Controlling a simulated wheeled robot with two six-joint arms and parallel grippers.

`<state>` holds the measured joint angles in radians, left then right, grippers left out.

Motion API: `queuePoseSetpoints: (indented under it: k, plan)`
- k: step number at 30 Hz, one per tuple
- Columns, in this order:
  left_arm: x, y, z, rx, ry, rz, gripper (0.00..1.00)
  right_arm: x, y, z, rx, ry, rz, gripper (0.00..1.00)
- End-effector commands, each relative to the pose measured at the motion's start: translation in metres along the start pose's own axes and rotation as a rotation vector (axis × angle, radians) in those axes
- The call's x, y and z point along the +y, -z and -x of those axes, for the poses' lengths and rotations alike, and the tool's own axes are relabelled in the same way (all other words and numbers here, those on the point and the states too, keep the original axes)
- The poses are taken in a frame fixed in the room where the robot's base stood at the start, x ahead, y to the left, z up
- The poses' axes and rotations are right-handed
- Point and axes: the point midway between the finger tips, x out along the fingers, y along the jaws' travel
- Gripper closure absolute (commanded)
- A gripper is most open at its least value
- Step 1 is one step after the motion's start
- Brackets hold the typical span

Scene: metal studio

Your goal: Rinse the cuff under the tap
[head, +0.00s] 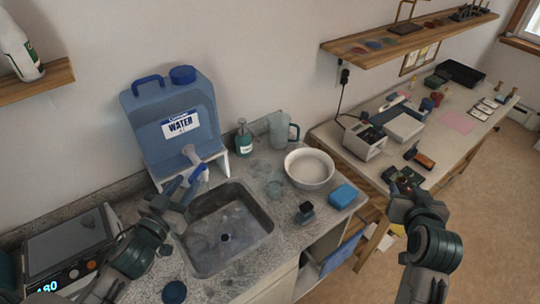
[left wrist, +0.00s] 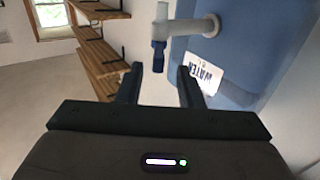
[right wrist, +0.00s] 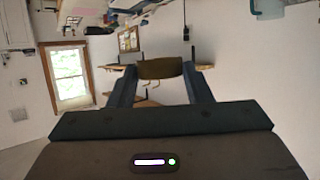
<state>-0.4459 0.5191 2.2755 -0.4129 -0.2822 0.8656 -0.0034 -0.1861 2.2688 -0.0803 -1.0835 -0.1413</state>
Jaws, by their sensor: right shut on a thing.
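The tap (head: 191,153) is a pale spout with a blue lever on a blue water container (head: 150,122), above the grey sink (head: 262,238). In the left wrist view the tap (left wrist: 195,26) has its blue lever (left wrist: 158,56) hanging ahead, between the fingers in the picture. My left gripper (head: 180,190) is open beside the tap; contact with the lever cannot be told. My right gripper (head: 405,182) is away to the right, in front of the far bench. In the right wrist view it is shut on a brownish cuff (right wrist: 160,68), held between the fingertips.
Around the sink stand a white bowl (head: 310,169), a blue sponge (head: 343,195), a soap bottle (head: 244,140), a pitcher (head: 279,130) and a small dark object (head: 305,212). A device with a lit display (head: 70,250) is at the left. A wall shelf (head: 410,38) hangs above the far bench.

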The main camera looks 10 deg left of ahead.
Motion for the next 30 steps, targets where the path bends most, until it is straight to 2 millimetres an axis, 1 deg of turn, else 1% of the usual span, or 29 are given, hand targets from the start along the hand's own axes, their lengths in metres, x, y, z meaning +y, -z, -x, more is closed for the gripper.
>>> queuePoseSetpoints:
  k: [1, 3, 12, 15, 21, 29, 30]
  plan:
    - [0.000, 0.004, -0.006, 0.002, 0.002, 0.005, 0.67, 0.000, 0.006, 0.003, 0.000, 0.000, 0.000, 0.77]
    - [0.001, 0.004, -0.013, 0.005, 0.001, 0.008, 0.67, 0.000, 0.010, 0.004, 0.000, 0.000, 0.000, 0.77]
    - [0.000, 0.002, -0.045, 0.003, 0.001, 0.004, 0.67, 0.000, 0.018, 0.007, 0.000, 0.000, 0.000, 0.77]
    - [0.000, 0.001, -0.052, 0.002, 0.001, 0.002, 0.67, 0.000, 0.019, 0.008, 0.000, 0.000, 0.000, 0.77]
    - [0.000, 0.001, -0.059, 0.002, -0.001, 0.000, 0.67, 0.000, 0.020, 0.008, 0.000, 0.000, 0.000, 0.77]
    - [0.001, 0.000, -0.060, 0.002, -0.001, 0.000, 0.67, 0.000, 0.020, 0.008, 0.000, 0.000, 0.000, 0.77]
    - [0.001, 0.000, -0.060, 0.002, -0.001, 0.000, 0.75, 0.000, 0.020, 0.008, 0.000, 0.000, 0.000, 0.77]
